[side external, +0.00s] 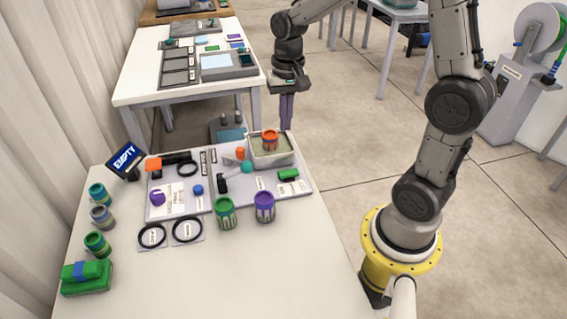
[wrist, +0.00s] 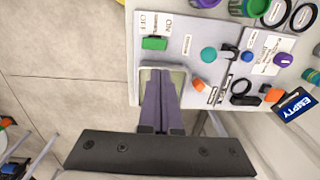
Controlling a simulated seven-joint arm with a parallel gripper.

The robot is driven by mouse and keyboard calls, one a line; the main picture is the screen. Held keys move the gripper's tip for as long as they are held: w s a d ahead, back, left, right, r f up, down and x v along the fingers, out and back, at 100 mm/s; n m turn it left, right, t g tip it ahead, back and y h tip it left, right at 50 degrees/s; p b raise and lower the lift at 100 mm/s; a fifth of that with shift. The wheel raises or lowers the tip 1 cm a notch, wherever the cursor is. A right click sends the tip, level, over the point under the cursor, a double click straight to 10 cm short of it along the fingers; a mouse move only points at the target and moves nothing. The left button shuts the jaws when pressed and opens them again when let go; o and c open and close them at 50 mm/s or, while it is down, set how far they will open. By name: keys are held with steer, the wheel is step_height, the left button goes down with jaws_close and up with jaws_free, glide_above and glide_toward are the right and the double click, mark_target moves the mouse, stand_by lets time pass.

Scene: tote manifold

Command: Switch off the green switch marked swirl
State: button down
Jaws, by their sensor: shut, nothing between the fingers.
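The green switch (side external: 288,174) is a small green block near the right edge of the grey panel (side external: 215,204). It also shows at the upper left in the wrist view (wrist: 154,43), beside printed ON and OFF labels. A small white label strip is next to it, too small to read surely. I cannot tell which way the switch is set. My gripper (side external: 286,128) has long purple fingers pointing down, shut and empty. It is behind the panel, beyond the switch and apart from it. In the wrist view the fingers (wrist: 164,74) overlap the grey tray.
A green can (side external: 225,213) and a purple can (side external: 264,207) stand at the panel's front. A teal knob (side external: 247,167) is left of the switch.

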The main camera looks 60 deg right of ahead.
mark_target(284, 172)
steer(key=f, duration=1.3)
steer(key=shift+w+a, duration=0.1)
steer(key=shift+a, duration=0.1)
steer(key=shift+f, duration=0.5)
steer(key=shift+f, duration=0.1)
steer(key=shift+w+f, duration=0.15)
